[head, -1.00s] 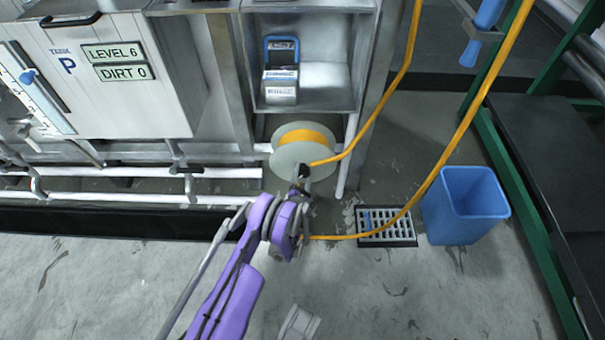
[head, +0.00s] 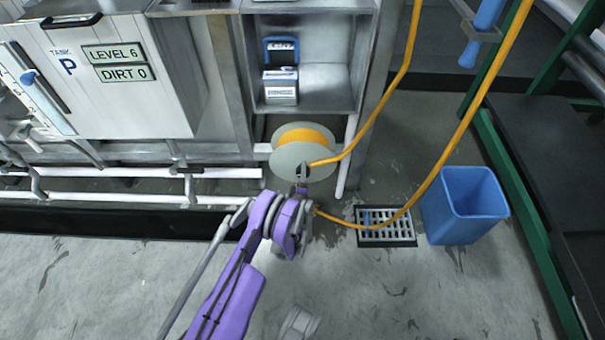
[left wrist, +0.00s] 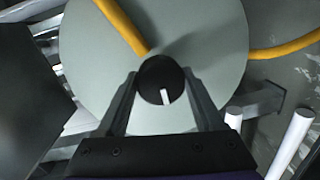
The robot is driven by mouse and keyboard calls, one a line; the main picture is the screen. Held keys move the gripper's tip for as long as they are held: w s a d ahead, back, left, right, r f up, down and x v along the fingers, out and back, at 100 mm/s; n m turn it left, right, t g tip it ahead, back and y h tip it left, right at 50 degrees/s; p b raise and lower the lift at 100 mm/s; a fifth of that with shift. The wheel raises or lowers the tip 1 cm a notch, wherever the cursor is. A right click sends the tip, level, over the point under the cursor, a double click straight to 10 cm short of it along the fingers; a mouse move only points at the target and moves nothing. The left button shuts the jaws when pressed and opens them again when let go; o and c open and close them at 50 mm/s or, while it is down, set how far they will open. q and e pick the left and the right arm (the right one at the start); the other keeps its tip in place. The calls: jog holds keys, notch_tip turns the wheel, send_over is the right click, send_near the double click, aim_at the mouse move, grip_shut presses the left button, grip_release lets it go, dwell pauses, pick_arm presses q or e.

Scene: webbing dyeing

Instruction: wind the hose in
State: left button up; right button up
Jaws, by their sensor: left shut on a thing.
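The hose reel (head: 290,157) is a pale grey drum with orange hose (head: 306,136) wound on it, low under the machine's shelf. My left gripper (head: 301,176) is at the reel's front face. In the left wrist view, the reel's disc (left wrist: 215,60) fills the middle, and my left gripper (left wrist: 162,95) is shut on the round black knob (left wrist: 160,76) with a white mark. The loose hose (head: 450,150) runs from the reel up to the top, and another length hangs down past the drain to the floor near my gripper. My right gripper is not seen.
A blue bucket (head: 466,205) stands at the right beside a floor drain (head: 385,224). A green-framed bench (head: 520,190) bounds the right side. White pipes (head: 130,172) run low along the machine at the left.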

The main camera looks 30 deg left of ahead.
pick_arm(q)
jog(key=m, duration=0.5)
jog(key=shift+g+y, duration=0.3)
jog(key=shift+w+m+y, duration=0.1)
jog(key=shift+m+y, duration=0.2)
jog(key=shift+m, duration=1.8)
jog(key=o, duration=1.4)
jog(key=shift+c, duration=0.2)
jog(key=shift+d, duration=0.15)
